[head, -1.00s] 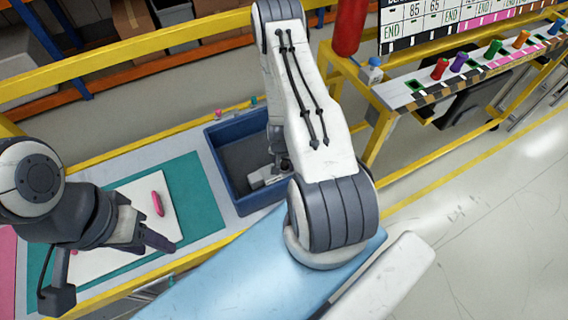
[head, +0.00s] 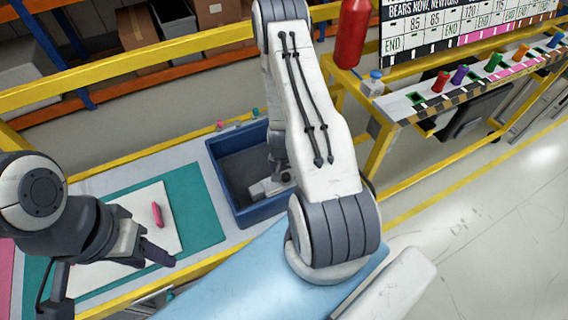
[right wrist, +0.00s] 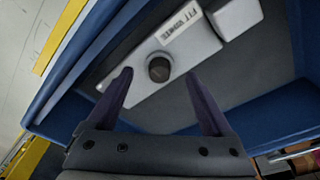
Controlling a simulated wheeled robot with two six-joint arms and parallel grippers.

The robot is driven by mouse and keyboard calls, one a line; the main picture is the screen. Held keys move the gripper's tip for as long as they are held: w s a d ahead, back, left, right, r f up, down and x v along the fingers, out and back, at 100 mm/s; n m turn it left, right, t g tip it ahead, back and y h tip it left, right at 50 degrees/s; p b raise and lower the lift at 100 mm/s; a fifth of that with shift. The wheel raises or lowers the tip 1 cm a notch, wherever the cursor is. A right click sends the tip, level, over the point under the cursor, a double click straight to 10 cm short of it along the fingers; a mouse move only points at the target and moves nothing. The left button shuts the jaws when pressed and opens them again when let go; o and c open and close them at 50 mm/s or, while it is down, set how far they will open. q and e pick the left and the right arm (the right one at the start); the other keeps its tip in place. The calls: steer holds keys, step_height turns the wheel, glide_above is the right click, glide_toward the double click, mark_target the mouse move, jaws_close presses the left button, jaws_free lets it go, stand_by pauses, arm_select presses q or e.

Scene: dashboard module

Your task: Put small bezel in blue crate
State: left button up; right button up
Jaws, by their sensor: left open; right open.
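The blue crate (head: 225,191) stands at the right end of the bench, and its wall also shows in the right wrist view (right wrist: 80,62). Inside it lies a pale grey panel (right wrist: 180,58) with a round dark knob and a printed label; it shows partly in the head view (head: 262,189). I cannot tell whether this is the small bezel. My right gripper (right wrist: 157,79) is open over the crate, its fingers apart on either side of the knob end, with no grip on the panel. My left gripper (head: 150,249) is open over the white board, holding nothing visible.
A second pale block (right wrist: 237,14) lies beside the panel in the crate. A pink object (head: 157,214) lies on the white board (head: 178,232), on a teal mat (head: 202,205). A yellow rail (head: 135,165) runs behind the bench. A rack with coloured pieces (head: 461,75) stands to the right.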

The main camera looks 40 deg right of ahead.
mark_target(284, 185)
step_height(284, 185, up, 9)
steer(key=a+p, duration=0.1)
steer(key=w+a+r+n+y, duration=0.1)
steer(key=a+r+n, duration=0.3)
steer(key=a+r, duration=0.4)
steer(key=w+a+r+n+y, duration=0.1)
steer(key=a+r+n, duration=0.35)
steer(key=a, duration=0.65)
steer(key=s+a+r+n, duration=0.5)
steer(key=s+r, duration=0.2)
steer(key=s, duration=0.2)
steer(key=s+a+r+n, duration=0.5)
steer(key=s+r, duration=0.1)
steer(key=s, duration=0.3)
steer(key=shift+a+r+n+g, duration=0.25)
steer(key=shift+r+n+g, duration=0.1)
steer(key=shift+r+g, duration=0.05)
steer(key=shift+f+b, duration=0.3)
steer(key=shift+f, duration=0.1)
